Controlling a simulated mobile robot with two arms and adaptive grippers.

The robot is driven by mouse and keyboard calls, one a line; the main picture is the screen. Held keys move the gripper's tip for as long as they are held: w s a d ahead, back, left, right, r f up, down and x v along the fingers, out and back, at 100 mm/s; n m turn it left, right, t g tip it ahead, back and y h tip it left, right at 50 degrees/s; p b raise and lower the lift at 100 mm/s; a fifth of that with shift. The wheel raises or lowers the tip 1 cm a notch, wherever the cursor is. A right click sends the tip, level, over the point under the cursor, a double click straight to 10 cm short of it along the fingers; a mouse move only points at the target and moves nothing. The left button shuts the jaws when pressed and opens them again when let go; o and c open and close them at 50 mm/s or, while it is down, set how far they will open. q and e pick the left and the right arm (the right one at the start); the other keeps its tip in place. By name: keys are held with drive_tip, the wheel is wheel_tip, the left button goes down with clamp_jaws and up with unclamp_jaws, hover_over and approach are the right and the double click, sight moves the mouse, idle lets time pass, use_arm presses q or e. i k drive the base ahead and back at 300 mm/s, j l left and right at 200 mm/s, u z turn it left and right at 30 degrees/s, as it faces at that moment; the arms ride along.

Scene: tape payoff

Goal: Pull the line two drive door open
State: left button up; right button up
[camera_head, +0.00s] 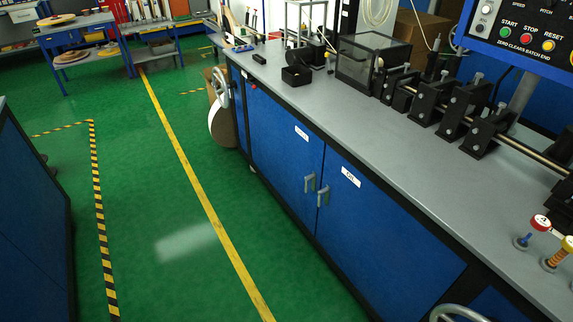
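Two blue cabinet doors stand shut side by side under the grey bench top. The left door (278,150) has a small white label (301,133) and a grey handle (310,183) near its right edge. The right door (385,235) has a white label (351,177) and a grey handle (323,196) near its left edge. The labels are too small to read surely, so I cannot tell which is the line two drive door. Neither of my grippers is in view.
The bench top (310,98) carries black roller fixtures (476,135) and a control panel (525,35). Handwheels stick out at the bench's far end (220,88) and at the bottom edge (460,313). Green floor (150,195) before the doors is clear. A blue cabinet (28,200) stands left.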

sight(285, 152)
drive_tip(key=i+j, duration=0.2)
drive_tip(key=i+j+z, duration=0.1)
drive_tip(key=j, duration=0.3)
drive_tip(key=i+j, duration=0.25)
drive_tip(key=i+j+z, duration=0.1)
drive_tip(key=j, duration=0.3)
drive_tip(key=i+j, duration=0.25)
drive_tip(key=j+z, duration=0.05)
drive_tip(key=j, duration=0.05)
